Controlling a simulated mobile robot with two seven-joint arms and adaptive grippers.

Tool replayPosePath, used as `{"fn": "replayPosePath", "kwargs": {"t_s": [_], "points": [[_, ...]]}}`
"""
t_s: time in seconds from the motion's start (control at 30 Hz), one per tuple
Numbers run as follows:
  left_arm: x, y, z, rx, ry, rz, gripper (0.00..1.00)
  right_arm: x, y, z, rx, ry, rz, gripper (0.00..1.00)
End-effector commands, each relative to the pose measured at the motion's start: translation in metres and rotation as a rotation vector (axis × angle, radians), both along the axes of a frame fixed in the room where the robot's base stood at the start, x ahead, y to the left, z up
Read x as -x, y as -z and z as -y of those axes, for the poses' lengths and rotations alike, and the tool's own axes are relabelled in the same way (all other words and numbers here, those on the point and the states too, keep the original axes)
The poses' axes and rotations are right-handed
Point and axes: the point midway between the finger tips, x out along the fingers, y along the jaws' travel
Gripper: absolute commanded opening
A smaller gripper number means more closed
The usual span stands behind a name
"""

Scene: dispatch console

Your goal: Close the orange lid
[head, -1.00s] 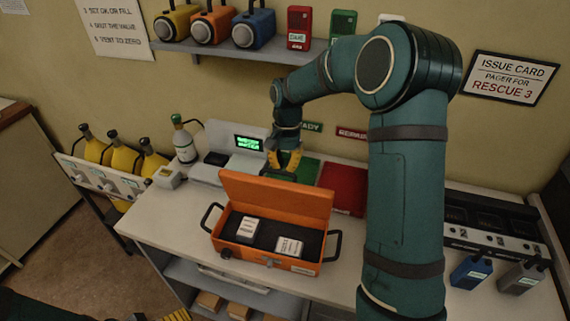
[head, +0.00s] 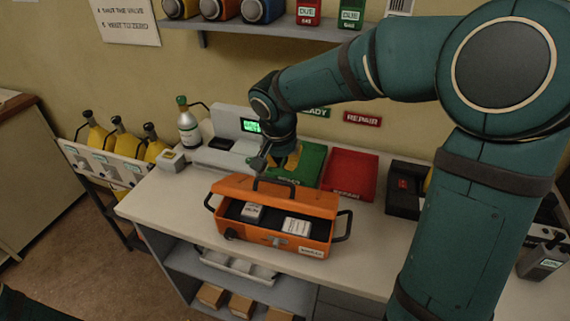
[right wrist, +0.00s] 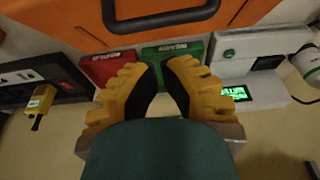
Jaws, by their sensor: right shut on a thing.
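The orange case (head: 290,243) stands on the white counter, with white labelled items on its dark lining. Its orange lid (head: 235,187), with a dark handle (head: 275,183), is tilted partly over the case, leaving the front open. My right gripper (head: 284,165) is behind the lid, at its back side. In the right wrist view the lid (right wrist: 60,20) and its handle (right wrist: 160,20) fill the top, just past the yellow fingers (right wrist: 157,72). The fingers are shut close together; their contact with the lid is not clearly visible. My left gripper is out of view.
Behind the case lie a green tray (head: 311,160) and a red tray (head: 350,174). A grey device with a green screen (head: 250,126) and a bottle (head: 188,127) stand to the left. A dark case (head: 404,190) is to the right. Yellow cylinders (head: 120,153) stand at far left.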

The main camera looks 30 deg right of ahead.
Motion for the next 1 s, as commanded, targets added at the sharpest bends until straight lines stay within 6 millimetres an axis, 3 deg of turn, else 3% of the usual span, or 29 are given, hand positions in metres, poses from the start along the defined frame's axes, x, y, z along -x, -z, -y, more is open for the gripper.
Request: {"fn": "replayPosePath", "kwargs": {"t_s": [0.03,0.5,1.0], "points": [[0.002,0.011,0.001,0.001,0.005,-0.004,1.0,0.004,0.006,-0.004,-0.001,-0.001,0.003,0.0],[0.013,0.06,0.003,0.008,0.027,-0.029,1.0,0.04,0.036,-0.042,-0.002,-0.001,-0.001,0.0],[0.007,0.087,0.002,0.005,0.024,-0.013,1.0,0.055,0.057,-0.058,-0.001,0.0,-0.001,0.0]]}}
